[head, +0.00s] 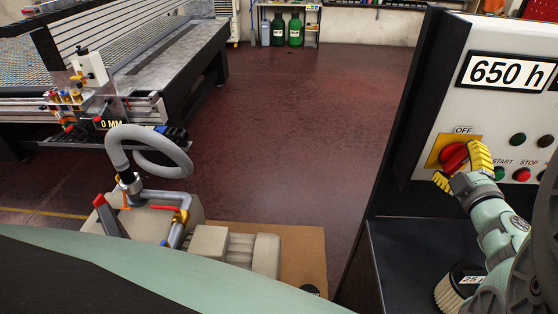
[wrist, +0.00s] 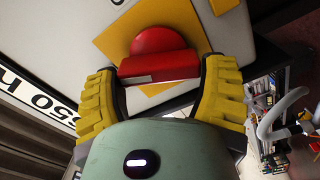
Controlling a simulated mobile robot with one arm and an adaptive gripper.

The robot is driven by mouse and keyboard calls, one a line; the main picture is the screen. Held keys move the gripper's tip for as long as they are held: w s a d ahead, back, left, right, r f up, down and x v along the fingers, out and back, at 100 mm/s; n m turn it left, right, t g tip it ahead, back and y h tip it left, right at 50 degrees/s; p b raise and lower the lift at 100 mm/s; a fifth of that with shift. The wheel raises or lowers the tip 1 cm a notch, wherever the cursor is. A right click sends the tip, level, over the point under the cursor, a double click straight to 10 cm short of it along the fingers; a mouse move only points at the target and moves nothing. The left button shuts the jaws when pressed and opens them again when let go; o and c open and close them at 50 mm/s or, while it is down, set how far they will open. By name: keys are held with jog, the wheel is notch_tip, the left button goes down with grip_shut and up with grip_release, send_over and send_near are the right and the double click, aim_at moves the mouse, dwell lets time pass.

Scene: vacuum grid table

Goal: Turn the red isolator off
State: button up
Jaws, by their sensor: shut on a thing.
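The red isolator (head: 453,156) is a round knob with a raised grip bar on a yellow plate (head: 434,153), on the pale control panel at the right of the head view. "OFF" is printed above the plate. My gripper (head: 460,167) has its yellow ribbed fingers on either side of the knob, shut on it. In the wrist view the red isolator (wrist: 160,45) sits with its grip bar between my two fingers (wrist: 160,72). The fingers hide part of the knob, and I cannot read its exact dial position.
Green and red buttons (head: 521,174) sit on the panel just right of my gripper, under a "650 h" sign (head: 507,72). A round brush (head: 459,288) stands on the dark ledge below. A pump with a grey hose (head: 150,150) stands left. Open red floor lies between.

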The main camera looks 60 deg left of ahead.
jog(key=n+b, duration=0.1)
jog(key=b, duration=0.1)
jog(key=n+b, duration=0.2)
jog(key=shift+f+n, duration=0.3)
jog(key=shift+f, duration=0.05)
jog(key=shift+n+b, duration=0.45)
jog(key=shift+n, duration=0.05)
jog(key=shift+r, duration=0.15)
jog(key=o, duration=1.1)
jog(key=shift+v, duration=6)
